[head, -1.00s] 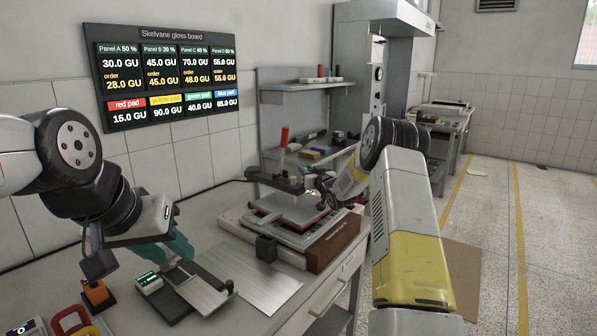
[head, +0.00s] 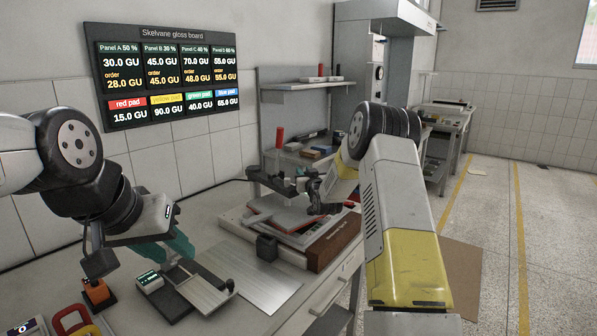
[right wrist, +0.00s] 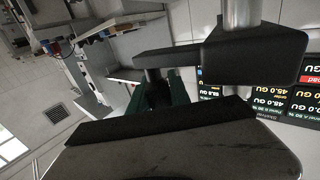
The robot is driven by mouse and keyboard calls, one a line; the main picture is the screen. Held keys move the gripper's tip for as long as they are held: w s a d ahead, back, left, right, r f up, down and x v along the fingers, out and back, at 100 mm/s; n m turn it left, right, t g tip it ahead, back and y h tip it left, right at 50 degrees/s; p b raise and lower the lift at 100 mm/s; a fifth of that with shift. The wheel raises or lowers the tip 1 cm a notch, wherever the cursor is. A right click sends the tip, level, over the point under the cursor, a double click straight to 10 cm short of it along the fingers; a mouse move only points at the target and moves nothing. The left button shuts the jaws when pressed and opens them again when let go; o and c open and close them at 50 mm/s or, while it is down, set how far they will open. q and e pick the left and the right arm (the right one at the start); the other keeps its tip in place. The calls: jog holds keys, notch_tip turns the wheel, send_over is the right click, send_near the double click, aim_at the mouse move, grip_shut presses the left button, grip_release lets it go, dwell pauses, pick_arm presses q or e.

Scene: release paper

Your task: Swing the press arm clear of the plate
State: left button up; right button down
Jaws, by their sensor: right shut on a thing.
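In the right wrist view, the arm is a dark bar (right wrist: 190,55) joined to a thick block with a metal rod. My right gripper (head: 317,207) is at the arm's free end. Its green fingers (right wrist: 162,92) are shut around a dark part under the bar, partly hidden by a dark edge in front. My left gripper (head: 178,247) hangs over the bench at the left; its teal fingers overlap, so its opening is unclear.
A small dark block (head: 267,247) sits at the press base's front. A metal sheet (head: 245,278), a small meter (head: 149,281) and an orange block (head: 97,291) lie on the bench. A shelf (head: 308,88) is behind.

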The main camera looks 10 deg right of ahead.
aim_at(285, 180)
jog(key=s+a+m+h, duration=0.2)
jog(key=s+a+h, duration=0.1)
jog(key=a, duration=0.1)
jog(key=s+a+m+g+h, duration=0.1)
jog(key=s+a+m+h, duration=0.2)
jog(key=s+a+h, duration=0.1)
jog(key=shift+h, duration=0.3)
jog(key=s+a+m+g+h, duration=0.2)
jog(key=a+m+g+h, duration=0.5)
jog(key=a, duration=0.7)
jog(key=shift+s+m+g+h, duration=0.35)
jog(key=shift+m+h, duration=0.25)
jog(key=shift+h, duration=0.7)
jog(key=shift+w+r, duration=0.1)
jog(key=shift+r, duration=0.05)
jog(key=c, duration=1.2)
grip_release()
